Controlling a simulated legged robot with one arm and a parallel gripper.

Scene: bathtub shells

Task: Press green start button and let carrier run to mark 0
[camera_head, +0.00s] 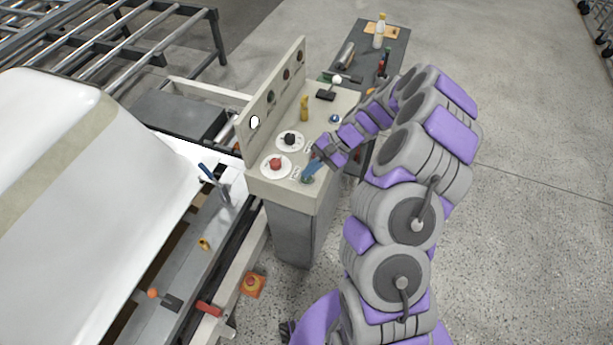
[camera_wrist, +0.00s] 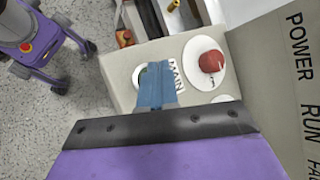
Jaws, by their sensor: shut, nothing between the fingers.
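My gripper (camera_head: 313,168) has its blue fingers together, pointing down at the near right corner of the grey control console (camera_head: 325,192). In the wrist view the shut fingers (camera_wrist: 155,85) cover most of a small round fitting (camera_wrist: 139,76) with a greenish tint, next to a "MAIN" label (camera_wrist: 177,74). I cannot tell if the tips touch it. No green button shows clearly; it may be this covered fitting. A white tub shell (camera_head: 110,190) lies at left above a rail bed (camera_head: 190,262). I cannot make out the carrier or mark 0.
A red knob (camera_head: 276,163) and black knob (camera_head: 290,139) sit on white discs beside my fingers. A yellow lever (camera_head: 304,110) and blue button (camera_head: 334,118) are farther back. The upright panel has one white-lit lamp (camera_head: 254,122). A red button on an orange box (camera_head: 251,283) is below.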

